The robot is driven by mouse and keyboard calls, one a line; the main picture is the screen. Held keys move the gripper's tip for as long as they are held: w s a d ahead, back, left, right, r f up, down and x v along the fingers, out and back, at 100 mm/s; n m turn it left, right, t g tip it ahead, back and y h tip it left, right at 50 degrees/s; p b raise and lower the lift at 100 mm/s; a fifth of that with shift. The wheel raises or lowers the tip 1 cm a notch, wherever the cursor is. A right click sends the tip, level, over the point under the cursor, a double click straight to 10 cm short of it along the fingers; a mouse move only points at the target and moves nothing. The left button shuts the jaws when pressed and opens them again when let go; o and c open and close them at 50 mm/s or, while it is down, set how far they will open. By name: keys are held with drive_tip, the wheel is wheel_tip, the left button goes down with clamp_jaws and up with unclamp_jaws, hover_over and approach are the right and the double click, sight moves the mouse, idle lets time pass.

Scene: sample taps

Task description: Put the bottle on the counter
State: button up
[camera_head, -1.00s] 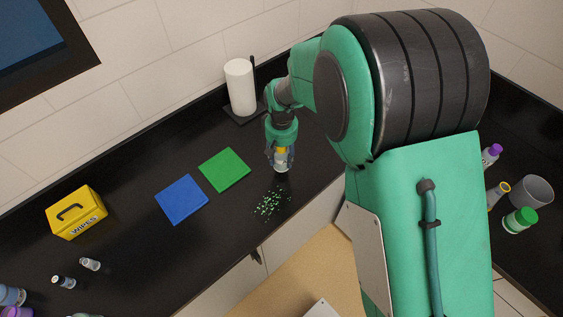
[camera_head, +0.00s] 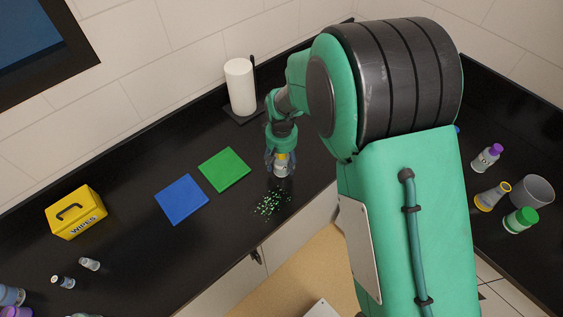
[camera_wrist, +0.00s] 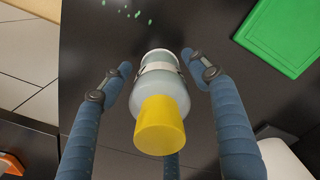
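The bottle (camera_head: 281,170) has a pale grey body and a yellow cap. It stands upright on the black counter (camera_head: 130,185), near the front edge beside green specks. The wrist view shows the bottle (camera_wrist: 165,92) from above, its yellow cap towards the camera. My gripper (camera_wrist: 158,80) is around the bottle, with a visible gap between the bottle and the left and right fingers. A third finger is partly hidden behind the cap. In the head view my gripper (camera_head: 281,165) is over the bottle and hides part of it.
Green (camera_head: 224,169) and blue (camera_head: 181,199) mats lie left of the bottle. A paper towel roll (camera_head: 240,86) stands behind. A yellow wipes box (camera_head: 76,212) and small bottles are far left. Several containers stand on the right counter. Green specks (camera_head: 272,203) lie in front.

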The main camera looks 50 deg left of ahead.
idle(0.3)
wheel_tip(320, 180, up, 12)
drive_tip(key=shift+r+p, duration=0.15)
drive_tip(key=shift+p, duration=0.2)
idle(0.4)
idle(0.5)
idle(0.4)
